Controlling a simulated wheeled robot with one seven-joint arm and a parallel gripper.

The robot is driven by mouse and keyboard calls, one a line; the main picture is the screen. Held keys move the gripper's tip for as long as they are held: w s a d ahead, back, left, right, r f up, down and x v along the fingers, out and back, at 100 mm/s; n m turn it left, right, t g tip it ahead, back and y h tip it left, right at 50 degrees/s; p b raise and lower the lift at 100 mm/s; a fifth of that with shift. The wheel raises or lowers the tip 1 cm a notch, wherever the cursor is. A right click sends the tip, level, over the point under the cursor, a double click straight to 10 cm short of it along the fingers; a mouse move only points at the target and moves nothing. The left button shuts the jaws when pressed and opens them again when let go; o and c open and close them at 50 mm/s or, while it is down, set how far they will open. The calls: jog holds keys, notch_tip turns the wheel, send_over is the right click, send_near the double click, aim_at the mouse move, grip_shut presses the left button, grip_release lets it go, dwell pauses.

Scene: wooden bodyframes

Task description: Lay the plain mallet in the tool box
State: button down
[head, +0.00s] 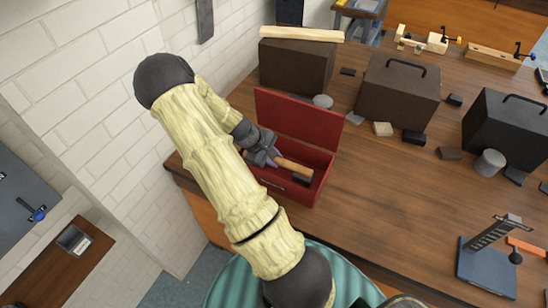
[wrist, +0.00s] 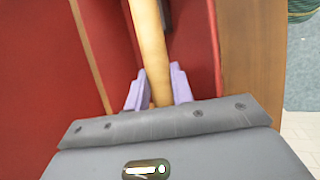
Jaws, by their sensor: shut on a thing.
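The red tool box (head: 318,185) stands open near the table's left edge, its lid (head: 310,118) raised at the back. The mallet (head: 291,164) has a light wooden handle and a dark head. My gripper (head: 271,155) is shut on the handle, with the mallet at the box opening. In the wrist view, the handle (wrist: 149,45) runs between the purple fingers of my gripper (wrist: 158,85), with red box walls (wrist: 40,70) on both sides. The mallet's head is out of the wrist view. I cannot tell whether the mallet touches the box floor.
A dark brown case (head: 398,88) and a black case (head: 508,128) stand to the right. A brown block (head: 296,66) with a plank on it is behind the box. Small blocks and a grey cylinder (head: 489,162) are scattered around.

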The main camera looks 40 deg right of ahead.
jog(key=shift+f+b, duration=0.35)
jog(key=shift+f, duration=0.15)
jog(key=shift+w+f, duration=0.1)
jog(key=c, duration=1.2)
grip_release()
jog(key=shift+s+d, duration=0.1)
jog(key=shift+s, duration=0.1)
jog(key=shift+w, duration=0.1)
jog(key=shift+r+p, duration=0.4)
jog(key=shift+r, duration=0.45)
jog(key=shift+w+a+r+b, duration=0.2)
jog(key=shift+a+r+b, duration=0.05)
jog(key=shift+a+b, duration=0.1)
jog(key=b+v, duration=0.2)
jog(key=v, duration=0.8)
jog(key=shift+a+r+b, duration=0.2)
jog(key=shift+r+b, duration=0.1)
jog(key=shift+r, duration=0.05)
